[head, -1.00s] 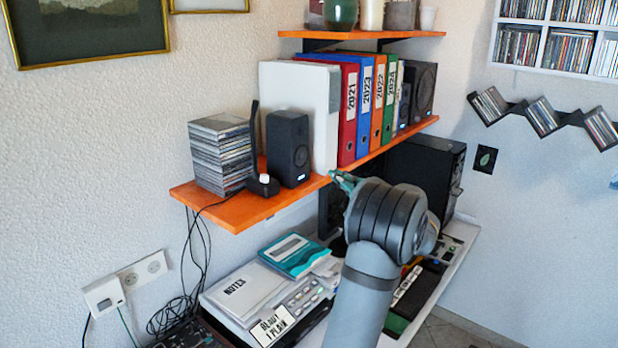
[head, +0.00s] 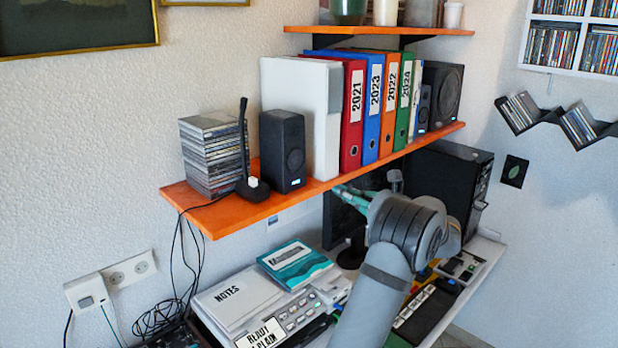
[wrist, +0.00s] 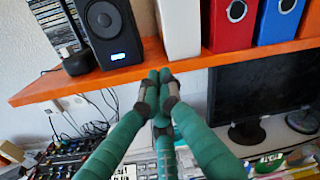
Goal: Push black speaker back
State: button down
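A black speaker (head: 283,150) stands upright on the orange shelf (head: 228,214), just left of the white box file. Its front is close to the shelf's front edge. In the wrist view the speaker (wrist: 112,32) is at upper left, with a lit blue-white mark low on its front. My gripper (head: 343,192) is in front of the shelf's edge, to the right of and lower than the speaker, apart from it. In the wrist view the green fingers of my gripper (wrist: 157,82) meet at their tips with nothing between them. The speaker's back is hidden.
A stack of CD cases (head: 212,155) and a black stand (head: 250,185) are left of the speaker. The white box file (head: 300,110) and coloured binders (head: 352,115) stand to its right. Below are a monitor (wrist: 265,95) and a cluttered desk.

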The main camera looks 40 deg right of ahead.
aim_at(314, 184)
jog(key=w+n+p, duration=0.2)
jog(key=w+n, duration=0.1)
jog(key=n, duration=0.1)
jog(key=w+a+n+p, duration=0.1)
jog(key=w+n, duration=0.1)
jog(key=n, duration=0.2)
jog(key=w+r+n+p, duration=0.1)
jog(key=w+n+p, duration=0.1)
jog(key=w+n, duration=0.1)
jog(key=shift+w+a+r+n+y+p, duration=0.1)
jog(key=shift+w+a+n+y+p, duration=0.2)
jog(key=shift+n, duration=0.2)
jog(key=shift+w+f, duration=0.2)
jog(key=shift+w, duration=0.5)
